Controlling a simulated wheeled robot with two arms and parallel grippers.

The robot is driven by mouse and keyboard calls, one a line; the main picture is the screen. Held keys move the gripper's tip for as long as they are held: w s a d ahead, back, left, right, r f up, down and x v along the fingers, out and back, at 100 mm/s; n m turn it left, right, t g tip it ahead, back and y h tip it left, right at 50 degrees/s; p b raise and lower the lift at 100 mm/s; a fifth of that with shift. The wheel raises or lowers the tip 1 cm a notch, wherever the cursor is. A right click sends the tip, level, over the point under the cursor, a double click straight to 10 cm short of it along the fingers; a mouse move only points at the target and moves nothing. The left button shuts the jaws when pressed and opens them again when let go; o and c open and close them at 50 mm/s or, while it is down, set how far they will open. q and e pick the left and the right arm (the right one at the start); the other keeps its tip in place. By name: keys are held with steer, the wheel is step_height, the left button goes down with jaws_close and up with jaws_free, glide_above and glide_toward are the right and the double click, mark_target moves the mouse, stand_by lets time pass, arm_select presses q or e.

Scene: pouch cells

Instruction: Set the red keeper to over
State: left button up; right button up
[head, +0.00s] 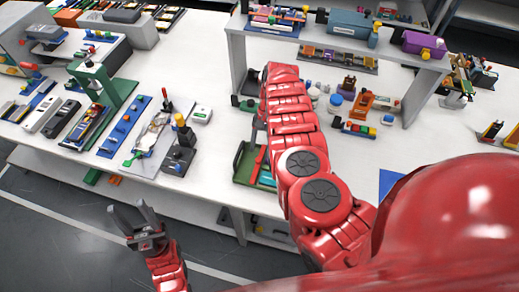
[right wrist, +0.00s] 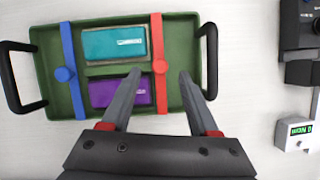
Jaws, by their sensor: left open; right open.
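A green tray (right wrist: 190,98) with black handles lies on the white table in the right wrist view. It also shows partly behind my right arm in the head view (head: 239,174). The red keeper (right wrist: 158,40), a strip with a round knob, crosses the tray just beside the right ends of a teal pouch (right wrist: 113,43) and a purple pouch (right wrist: 120,92). The blue keeper (right wrist: 69,45) crosses left of the pouches. My right gripper (right wrist: 160,74) is open above the tray, its fingertips either side of the red keeper in the picture. My left gripper (head: 130,212) is open and empty before the table.
A black device (right wrist: 299,25) and a small white box with a green display (right wrist: 296,130) stand right of the tray. A grey shelf (head: 330,45) stands over the table's back. Several tools and fixtures crowd the table's left (head: 105,80).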

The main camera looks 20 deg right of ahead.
mark_target(258, 162)
steer(key=shift+x, duration=1.45)
jaws_close()
stand_by(0.3)
